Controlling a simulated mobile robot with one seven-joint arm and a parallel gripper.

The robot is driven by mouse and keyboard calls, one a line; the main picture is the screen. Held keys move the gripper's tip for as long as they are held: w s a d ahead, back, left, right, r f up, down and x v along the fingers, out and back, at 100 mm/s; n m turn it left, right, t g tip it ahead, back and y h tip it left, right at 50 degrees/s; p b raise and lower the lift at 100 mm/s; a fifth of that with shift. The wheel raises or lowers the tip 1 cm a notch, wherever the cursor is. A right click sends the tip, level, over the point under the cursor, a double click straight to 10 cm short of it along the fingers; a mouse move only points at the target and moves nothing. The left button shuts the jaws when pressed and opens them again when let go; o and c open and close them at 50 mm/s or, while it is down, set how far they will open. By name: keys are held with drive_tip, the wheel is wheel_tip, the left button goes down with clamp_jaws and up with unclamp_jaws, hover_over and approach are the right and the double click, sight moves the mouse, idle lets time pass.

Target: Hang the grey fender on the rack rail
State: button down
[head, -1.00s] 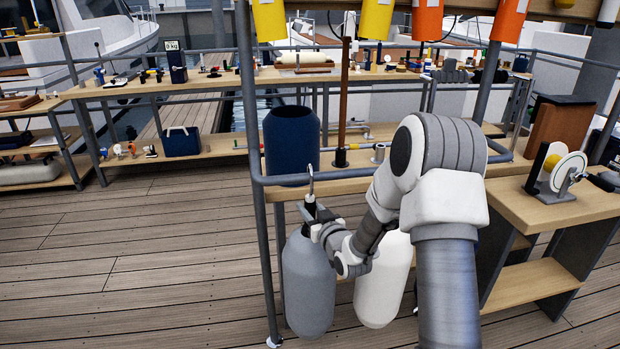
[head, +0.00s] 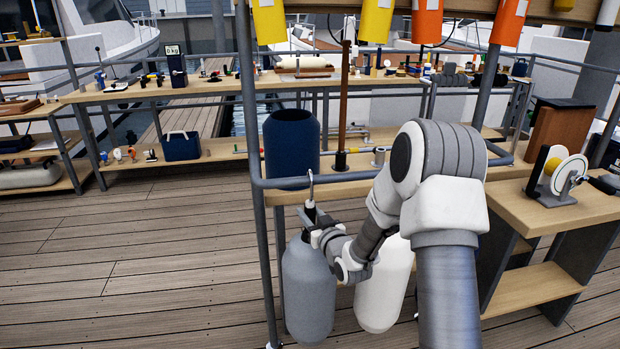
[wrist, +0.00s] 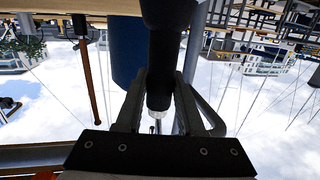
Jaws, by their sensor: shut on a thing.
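The grey fender (head: 309,290) hangs upright below my gripper (head: 314,230) in the head view. My gripper is shut on its black neck, which also shows between the jaws in the wrist view (wrist: 165,70). A silver hook (head: 310,185) rises from the neck. The hook's top overlaps the grey rack rail (head: 345,174) in the picture; I cannot tell whether it touches or sits over the rail. A white fender (head: 383,290) is just right of the grey one, partly hidden by my arm.
A dark blue container (head: 291,145) stands right behind the rail. A rack post (head: 252,120) is close on the left. Yellow and orange fenders (head: 376,20) hang overhead. A side table with a reel (head: 566,172) stands at the right. The deck at left is clear.

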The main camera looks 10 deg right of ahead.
drive_tip(key=shift+c, duration=2.2)
unclamp_jaws()
drive_tip(key=shift+f, duration=0.25)
drive_tip(key=shift+r+p+v, duration=0.25)
drive_tip(key=shift+p+v, duration=1.35)
drive_tip(key=shift+v, duration=7.05)
drive_tip(key=s+d+r+g+h, duration=0.1)
drive_tip(key=s+r+g+h, duration=0.5)
drive_tip(key=r, duration=0.5)
drive_tip(key=s+a+r+m+g+y, duration=0.1)
drive_tip(key=s+a+r+g, duration=0.15)
drive_tip(key=s, duration=0.65)
drive_tip(key=s+a+r+m+g+y, duration=0.1)
drive_tip(key=s+a+r+g, duration=0.15)
drive_tip(key=s, duration=0.55)
wheel_tip(320, 180, up, 12)
drive_tip(key=p, duration=1.2)
drive_tip(key=shift+s+d+r+p, duration=0.2)
drive_tip(key=shift+s+r+p, duration=0.05)
drive_tip(key=shift+p, duration=0.05)
